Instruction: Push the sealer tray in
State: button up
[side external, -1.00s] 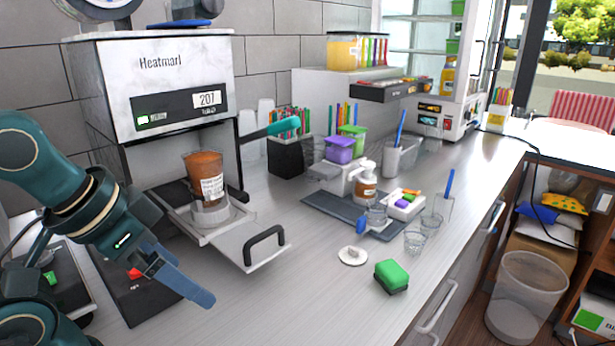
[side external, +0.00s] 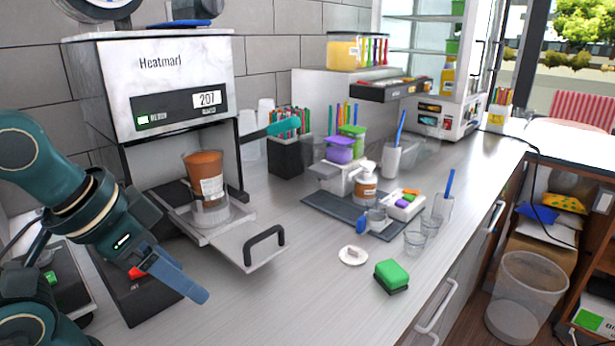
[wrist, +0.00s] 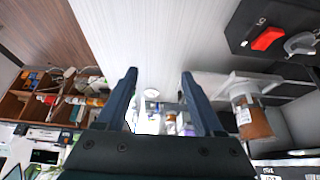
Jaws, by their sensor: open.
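The sealer tray (side external: 228,238) is a pale plate with a black handle (side external: 265,240) at its front. It sticks out of the white and black sealer (side external: 160,75). A brown cup (side external: 203,172) with a label stands upright in a clear holder on the tray; it also shows on the right of the wrist view (wrist: 255,122). My gripper (side external: 202,297) is in front and to the left of the tray, apart from it, above the counter. Its two dark fingers (wrist: 159,77) are spread with nothing between them in the wrist view.
A black base with a red switch (side external: 137,272) is beside my gripper on the left. A white lid (side external: 352,256) and a green sponge (side external: 392,275) lie right of the tray. A dark mat (side external: 345,216) with bottles lies behind them. The counter just before the tray is clear.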

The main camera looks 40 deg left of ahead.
jog(key=shift+g+y, duration=0.3)
jog(key=w+r, duration=0.1)
jog(key=w+a+r, duration=0.1)
jog(key=r, duration=0.1)
jog(key=w+r, duration=0.1)
jog(key=r, duration=0.1)
jog(key=shift+w+a+r, duration=0.15)
jog(key=shift+w+r, duration=0.05)
jog(key=shift+w, duration=0.05)
jog(key=shift+c, duration=0.8)
jog(key=g+y, duration=0.2)
jog(key=g, duration=0.3)
send_over(261, 234)
jog(key=d, duration=0.2)
jog(key=d+x, duration=0.1)
jog(key=x, duration=0.5)
jog(key=shift+x, duration=2.85)
grip_shut()
jog(key=shift+r, duration=0.1)
